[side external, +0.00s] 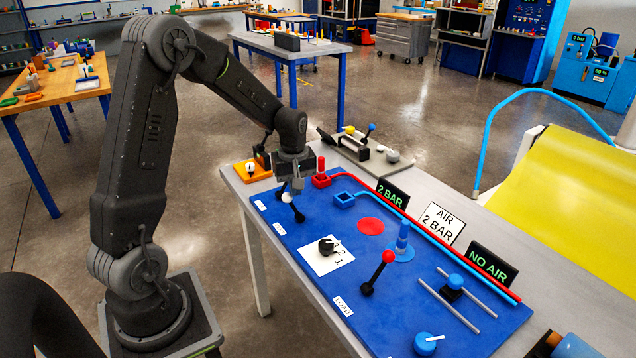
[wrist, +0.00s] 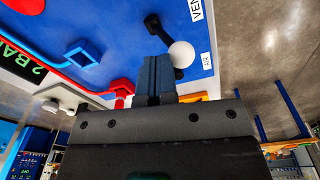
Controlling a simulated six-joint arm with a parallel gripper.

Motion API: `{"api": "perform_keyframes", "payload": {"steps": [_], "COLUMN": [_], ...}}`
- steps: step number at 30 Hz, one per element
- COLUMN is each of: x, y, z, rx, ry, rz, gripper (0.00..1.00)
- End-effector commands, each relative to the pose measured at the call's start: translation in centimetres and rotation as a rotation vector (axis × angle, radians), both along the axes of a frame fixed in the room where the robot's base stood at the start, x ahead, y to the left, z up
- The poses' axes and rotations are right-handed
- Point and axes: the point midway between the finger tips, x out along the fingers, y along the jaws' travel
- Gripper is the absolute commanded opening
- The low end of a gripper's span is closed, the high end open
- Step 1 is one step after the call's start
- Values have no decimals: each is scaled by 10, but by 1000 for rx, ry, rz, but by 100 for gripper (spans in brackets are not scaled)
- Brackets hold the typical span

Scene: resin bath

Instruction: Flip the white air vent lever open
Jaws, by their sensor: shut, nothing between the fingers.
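The white-knobbed lever (side external: 287,197) stands on the blue board in the side external view, below my gripper. A black rod runs from near its white knob to a black end piece (side external: 300,217). In the wrist view the white knob (wrist: 182,54) is just right of my fingertips, and a black end piece (wrist: 152,21) lies above them. My gripper (side external: 297,189) points down with its fingers together and empty; the shut fingers also show in the wrist view (wrist: 157,60). I cannot tell whether they touch the knob. The AIR label (wrist: 206,61) is beside it.
The blue board (side external: 325,220) also carries a red square socket (side external: 321,180), a blue square socket (side external: 344,200), a black rotary knob (side external: 327,246) on a white plate and a red-knobbed lever (side external: 388,257). Signs, including NO AIR (side external: 493,263), stand along the far edge.

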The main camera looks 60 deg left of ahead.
Motion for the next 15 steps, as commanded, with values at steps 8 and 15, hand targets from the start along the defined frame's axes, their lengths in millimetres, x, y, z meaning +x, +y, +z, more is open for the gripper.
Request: {"api": "perform_keyframes", "payload": {"steps": [8,15], "x": [-17,-23], "y": [0,0], "z": [-3,-6], "rx": [0,0], "ry": [2,3], "rz": [1,0], "gripper": [0,0]}}
